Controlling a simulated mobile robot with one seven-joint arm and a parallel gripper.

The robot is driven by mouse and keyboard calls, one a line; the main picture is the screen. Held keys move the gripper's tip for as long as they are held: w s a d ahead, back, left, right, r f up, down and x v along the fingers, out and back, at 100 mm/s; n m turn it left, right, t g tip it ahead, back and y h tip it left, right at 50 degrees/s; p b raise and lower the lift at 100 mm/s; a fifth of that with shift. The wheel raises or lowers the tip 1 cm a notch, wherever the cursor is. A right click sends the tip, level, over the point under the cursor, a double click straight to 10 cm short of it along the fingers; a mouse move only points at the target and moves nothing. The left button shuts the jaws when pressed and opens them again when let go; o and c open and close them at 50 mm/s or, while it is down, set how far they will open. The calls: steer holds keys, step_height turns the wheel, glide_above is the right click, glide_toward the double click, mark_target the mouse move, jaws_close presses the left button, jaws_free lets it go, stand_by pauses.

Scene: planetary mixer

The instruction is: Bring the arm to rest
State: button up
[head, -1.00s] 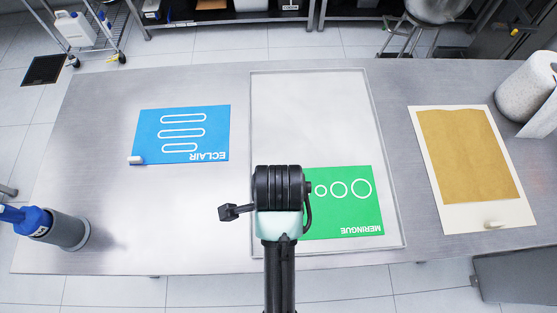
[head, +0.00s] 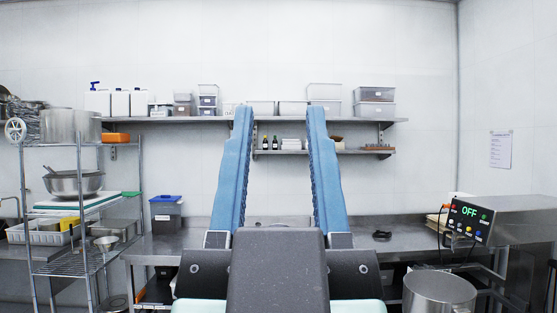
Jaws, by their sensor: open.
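My gripper (head: 280,108) is large and close in the middle of the head view. Its two long blue fingers point up and stand wide apart, with nothing between them. The dark grey wrist block fills the lower middle and hides part of the counter behind. The fingers stand in front of the wall shelves in the picture. The rest of the arm is out of view below.
A metal wire rack (head: 75,262) with pots and bowls stands at left. A steel counter (head: 160,246) runs along the back wall under a long shelf (head: 215,122) of containers. At right are a control panel (head: 470,220) reading OFF and a steel bowl (head: 438,292).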

step_height(320, 180, down, 7)
steer(key=b, duration=0.6)
steer(key=shift+r, duration=0.15)
steer(key=shift+a, duration=0.15)
